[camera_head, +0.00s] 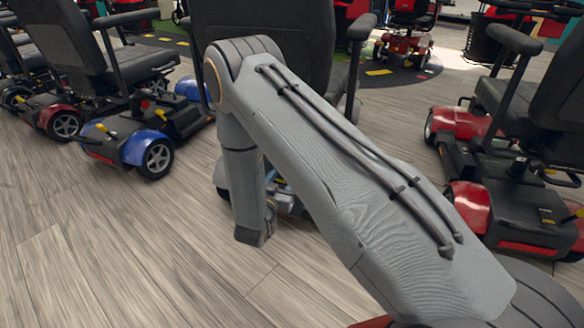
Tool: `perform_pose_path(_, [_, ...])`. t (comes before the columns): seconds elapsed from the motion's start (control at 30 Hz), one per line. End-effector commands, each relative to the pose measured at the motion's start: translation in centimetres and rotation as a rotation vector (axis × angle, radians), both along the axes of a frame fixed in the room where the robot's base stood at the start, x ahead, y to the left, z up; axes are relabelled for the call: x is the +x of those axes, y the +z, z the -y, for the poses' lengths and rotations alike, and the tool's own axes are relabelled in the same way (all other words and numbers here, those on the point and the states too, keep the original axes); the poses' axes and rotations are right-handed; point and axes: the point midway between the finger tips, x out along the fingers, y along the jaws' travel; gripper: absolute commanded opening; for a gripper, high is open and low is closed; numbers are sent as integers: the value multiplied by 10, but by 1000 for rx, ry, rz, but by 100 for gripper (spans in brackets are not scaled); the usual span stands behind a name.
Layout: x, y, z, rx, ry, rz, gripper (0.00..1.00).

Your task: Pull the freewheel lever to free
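A scooter stands straight ahead, mostly hidden behind my arm. Its dark seat back (290,40) rises behind my raised elbow, and a blue part of its rear body (283,193) shows low down beside my forearm. I cannot make out its freewheel lever. My arm rises from the lower right to the elbow and then drops to a wrist in front of this scooter. The fingers of my gripper do not show, being hidden behind the arm's last links.
A blue scooter (130,143) with a small yellow piece at its rear stands left, beside a red one (45,108). Another red scooter (470,203) stands close on the right. The wood-look floor (120,250) is clear at the front left.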

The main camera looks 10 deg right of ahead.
Motion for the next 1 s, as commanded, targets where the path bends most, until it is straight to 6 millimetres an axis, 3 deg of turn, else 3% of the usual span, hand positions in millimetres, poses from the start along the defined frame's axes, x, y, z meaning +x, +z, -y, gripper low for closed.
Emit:
perform_pose_path(0.17, [6, -4, 10, -12, -14, 15, 45])
perform_pose_path(0.6, [57, -5, 43, -10, -13, 14, 45])
perform_pose_path(1.0, [65, -3, 46, -12, -10, 11, 45])
